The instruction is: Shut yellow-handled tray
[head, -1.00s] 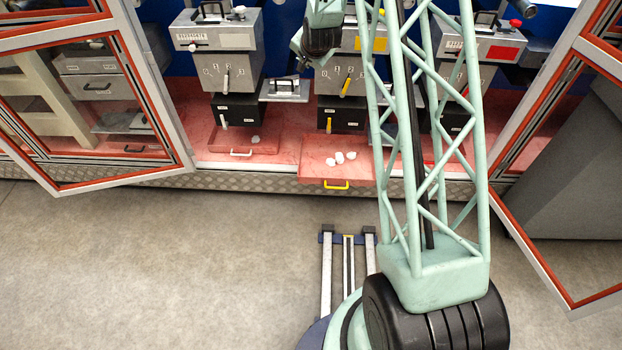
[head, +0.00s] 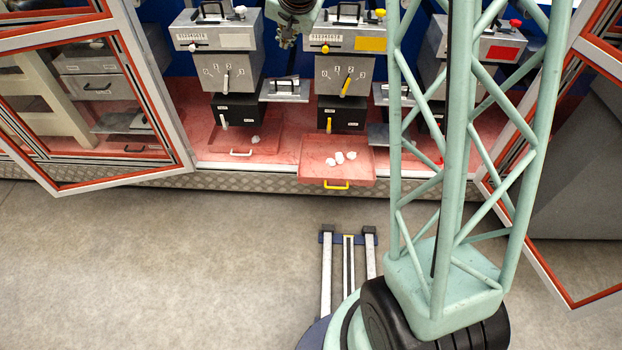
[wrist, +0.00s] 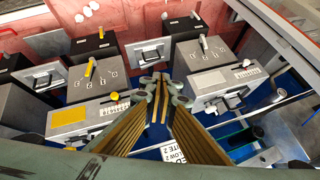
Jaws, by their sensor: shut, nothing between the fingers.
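The yellow-handled tray (head: 313,167) is a shallow pink tray that sticks out past the cabinet's front edge in the head view. Its yellow handle (head: 337,187) is at its front. Several white lumps (head: 339,157) lie in it. My gripper (head: 285,43) is at the top of the head view, between the left and middle machines, well behind and above the tray. In the wrist view my gripper (wrist: 158,82) is shut and empty, with white lumps (wrist: 87,12) far off at the top left. The yellow handle is not seen there.
Left of it is a white-handled tray (head: 262,146), sitting farther in. The middle machine (head: 342,70) with a yellow label and lever stands behind the tray. Open cabinet doors flank the bay, the left one (head: 185,160) nearest. The floor (head: 180,260) in front is clear at left.

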